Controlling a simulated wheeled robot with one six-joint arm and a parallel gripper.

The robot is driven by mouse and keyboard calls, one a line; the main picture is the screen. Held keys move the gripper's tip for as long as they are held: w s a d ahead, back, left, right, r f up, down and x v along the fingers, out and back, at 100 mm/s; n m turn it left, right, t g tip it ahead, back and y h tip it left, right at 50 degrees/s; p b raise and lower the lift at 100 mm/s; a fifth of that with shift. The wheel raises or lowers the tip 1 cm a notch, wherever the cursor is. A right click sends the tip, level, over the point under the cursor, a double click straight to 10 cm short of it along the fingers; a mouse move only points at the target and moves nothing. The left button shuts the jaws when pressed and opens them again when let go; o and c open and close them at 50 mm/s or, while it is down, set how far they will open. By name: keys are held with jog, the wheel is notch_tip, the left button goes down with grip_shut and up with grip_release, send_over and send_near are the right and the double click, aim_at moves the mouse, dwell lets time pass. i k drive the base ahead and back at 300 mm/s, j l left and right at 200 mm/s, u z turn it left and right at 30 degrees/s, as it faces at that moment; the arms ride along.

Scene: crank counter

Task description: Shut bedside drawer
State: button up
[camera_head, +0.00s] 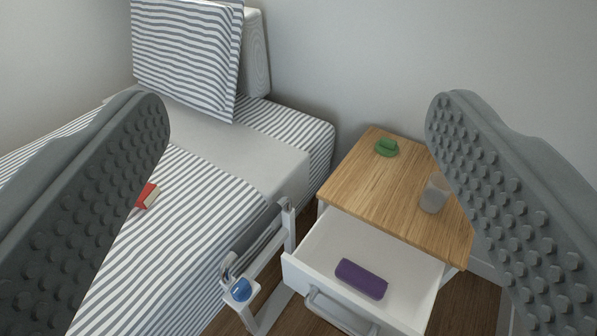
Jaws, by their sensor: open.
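The bedside table (365,182) has a wooden top and a white body, and stands right of the bed. Its white drawer (323,250) is pulled out toward me. A purple case (361,279) lies inside the drawer. A grey bar handle (340,317) is on the drawer front, near the bottom edge of the view. My gripper (298,125) is open, with one studded grey finger at each side of the view. Nothing is between the fingers up close, and the drawer shows beyond them, apart from them. The lower drawer front is partly cut off.
A green object (386,147) and a clear cup (434,194) stand on the tabletop. A white bed rail (268,262) with a blue knob (241,290) is close left of the drawer. The striped bed (190,215) holds a red book (147,196). A wall (400,60) stands behind.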

aim_at(413, 276)
jog(key=k+j+z, duration=0.45)
jog(key=k+z, duration=0.2)
jog(key=k, duration=0.15)
